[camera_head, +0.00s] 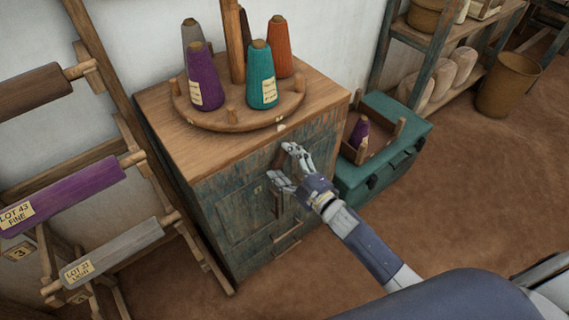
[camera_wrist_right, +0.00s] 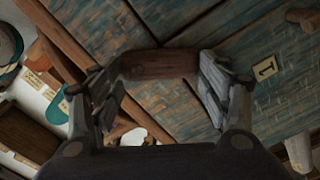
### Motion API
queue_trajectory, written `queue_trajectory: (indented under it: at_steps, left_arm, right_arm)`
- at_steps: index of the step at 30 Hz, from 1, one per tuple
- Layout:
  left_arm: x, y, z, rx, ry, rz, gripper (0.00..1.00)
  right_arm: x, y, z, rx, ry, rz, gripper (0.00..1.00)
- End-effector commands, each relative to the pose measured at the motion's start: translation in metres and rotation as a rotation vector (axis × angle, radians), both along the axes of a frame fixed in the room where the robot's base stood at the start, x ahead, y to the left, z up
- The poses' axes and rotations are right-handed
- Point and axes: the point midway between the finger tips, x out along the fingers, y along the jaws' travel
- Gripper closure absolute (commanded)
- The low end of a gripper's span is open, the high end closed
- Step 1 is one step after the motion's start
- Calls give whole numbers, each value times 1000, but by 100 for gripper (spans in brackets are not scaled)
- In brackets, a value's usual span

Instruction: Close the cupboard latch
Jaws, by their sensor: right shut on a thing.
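The cupboard (camera_head: 235,215) has worn blue-green doors and a plain wood top, and stands against the wall in the head view. The brown wooden cupboard latch (camera_wrist_right: 160,64) lies between the fingers of my right gripper (camera_head: 282,168) at the front of the doors. The right gripper (camera_wrist_right: 160,85) is shut on this latch. In the head view the fingers partly cover the latch, and I cannot tell its exact angle there. The doors look closed. My left gripper is not in view.
A round wooden stand (camera_head: 235,118) with several yarn cones is on the cupboard top. A green chest (camera_head: 375,182) with a wooden crate on it stands close at the right. A rack of yarn rolls (camera_head: 75,195) is at the left. The floor in front is clear.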

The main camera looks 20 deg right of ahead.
Motion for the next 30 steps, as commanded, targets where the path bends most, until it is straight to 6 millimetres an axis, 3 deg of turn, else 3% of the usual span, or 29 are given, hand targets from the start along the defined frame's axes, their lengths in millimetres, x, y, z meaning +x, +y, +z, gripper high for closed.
queue_trajectory:
  at_steps: [15,30]
  left_arm:
    - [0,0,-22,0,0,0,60]
    - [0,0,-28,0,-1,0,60]
  right_arm:
    - [2,-6,-9,-401,-147,1,54]
    - [3,-9,-9,-543,-196,1,54]
